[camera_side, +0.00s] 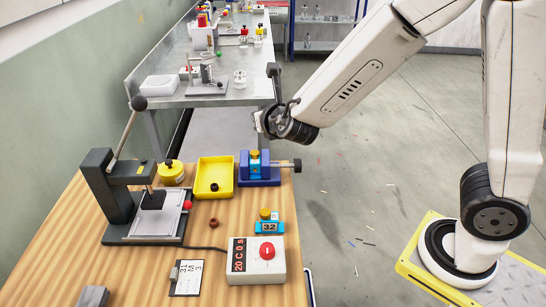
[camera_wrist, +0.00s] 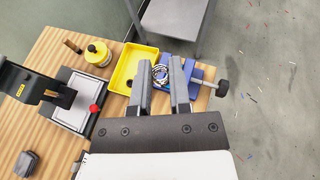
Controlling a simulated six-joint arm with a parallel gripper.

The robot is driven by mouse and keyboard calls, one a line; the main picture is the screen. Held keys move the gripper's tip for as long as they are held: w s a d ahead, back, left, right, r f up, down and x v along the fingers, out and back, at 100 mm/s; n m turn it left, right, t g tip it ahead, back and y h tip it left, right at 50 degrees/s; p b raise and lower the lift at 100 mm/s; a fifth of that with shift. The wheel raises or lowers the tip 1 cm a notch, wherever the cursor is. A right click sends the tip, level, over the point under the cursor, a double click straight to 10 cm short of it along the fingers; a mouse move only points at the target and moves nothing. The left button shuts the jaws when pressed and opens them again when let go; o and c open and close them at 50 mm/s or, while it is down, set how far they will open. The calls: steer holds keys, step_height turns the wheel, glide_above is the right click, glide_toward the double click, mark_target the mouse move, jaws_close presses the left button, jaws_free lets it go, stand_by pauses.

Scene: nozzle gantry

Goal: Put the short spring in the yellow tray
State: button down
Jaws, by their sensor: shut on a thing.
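My gripper (camera_wrist: 163,62) is shut on a small silvery coil, the short spring (camera_wrist: 160,75), which shows between the two dark fingers in the wrist view. In the side view my gripper (camera_side: 268,120) is in the air above and behind the blue vise; I cannot make out the spring there. The yellow tray (camera_side: 213,166) lies on the wooden table, left of the vise, with a small black ring (camera_side: 214,187) inside. In the wrist view the tray (camera_wrist: 125,68) is just left of the fingers.
The blue vise (camera_side: 244,178) stands right beside the tray. A press (camera_side: 98,180) with a raised lever is at the left, and a yellow round container (camera_side: 171,176) is between it and the tray. A brown ring (camera_side: 213,223) and a display box (camera_side: 256,262) are nearer.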

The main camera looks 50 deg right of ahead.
steer(key=shift+s+a+f+m+g+h, duration=1.15)
steer(key=shift+s+a+f, duration=0.7)
steer(key=shift+s+a, duration=0.55)
steer(key=shift+s+a+f+m+g+h, duration=1)
steer(key=shift+s+a+f+m, duration=0.45)
steer(key=shift+s+a+f, duration=0.85)
steer(key=shift+s+a+f+m+g+h, duration=0.85)
steer(key=shift+s+a+f+m+h, duration=0.5)
steer(key=shift+s+a, duration=1.1)
steer(key=shift+s+d+f, duration=0.1)
steer(key=shift+s+d, duration=0.2)
steer(key=shift+d, duration=0.05)
steer(key=w+a+f, duration=0.1)
steer(key=w, duration=0.1)
steer(key=w+a+f, duration=0.1)
steer(key=w, duration=0.2)
steer(key=w+a+f, duration=0.1)
steer(key=w+f, duration=0.1)
steer(key=w, duration=0.1)
steer(key=shift+w+a, duration=0.1)
steer(key=shift+w, duration=0.1)
steer(key=w+f, duration=0.1)
steer(key=w+a+f, duration=0.1)
steer(key=f, duration=0.1)
steer(key=shift+w+f, duration=0.25)
steer(key=shift+w, duration=0.05)
steer(key=shift+w+a+f, duration=0.2)
steer(key=shift+w+f, duration=0.3)
steer(key=shift+f, duration=0.05)
steer(key=shift+f, duration=0.1)
